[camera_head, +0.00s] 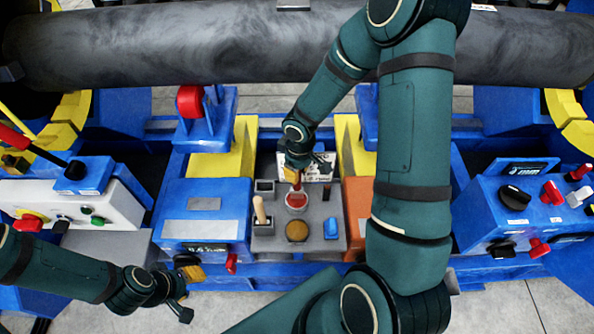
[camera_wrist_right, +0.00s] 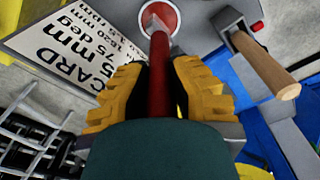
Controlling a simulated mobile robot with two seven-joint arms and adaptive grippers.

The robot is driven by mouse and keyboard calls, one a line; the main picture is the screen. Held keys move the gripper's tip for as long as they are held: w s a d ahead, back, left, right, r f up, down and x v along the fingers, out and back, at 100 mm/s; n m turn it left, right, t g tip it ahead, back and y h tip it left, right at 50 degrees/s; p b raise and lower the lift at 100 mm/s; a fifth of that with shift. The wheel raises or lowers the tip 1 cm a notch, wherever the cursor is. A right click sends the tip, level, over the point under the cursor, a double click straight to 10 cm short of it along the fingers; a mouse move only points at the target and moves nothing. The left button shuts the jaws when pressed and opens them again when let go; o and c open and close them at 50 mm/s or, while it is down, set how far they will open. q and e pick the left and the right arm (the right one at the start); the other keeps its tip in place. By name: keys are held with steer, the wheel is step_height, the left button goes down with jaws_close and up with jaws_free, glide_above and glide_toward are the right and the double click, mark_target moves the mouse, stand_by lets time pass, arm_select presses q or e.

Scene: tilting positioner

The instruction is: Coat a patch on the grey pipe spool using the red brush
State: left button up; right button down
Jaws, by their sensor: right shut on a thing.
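The grey pipe spool (camera_head: 190,45) lies across the back of the head view, its surface smudged lighter and darker. My right gripper (camera_head: 294,167) is shut on the red brush (camera_head: 297,184), and the yellow fingers pinch its handle in the wrist view (camera_wrist_right: 158,90). The brush points down at a small round cup (camera_head: 296,207) with red content. In the wrist view its tip overlaps the red cup opening (camera_wrist_right: 170,17); I cannot tell how deep it is. My left gripper (camera_head: 187,292) is open and empty at the lower left. My right arm hides part of the spool.
A grey tray (camera_head: 268,243) holds the cup, a wooden-handled tool (camera_head: 260,211), a brown round pot (camera_head: 297,231) and small blocks. A printed card (camera_wrist_right: 75,45) lies beside the cup. Blue control boxes (camera_head: 510,208) and red-roller supports (camera_head: 190,101) stand around.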

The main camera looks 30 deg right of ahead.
steer(key=shift+r+p, duration=1.9)
steer(key=shift+r, duration=0.85)
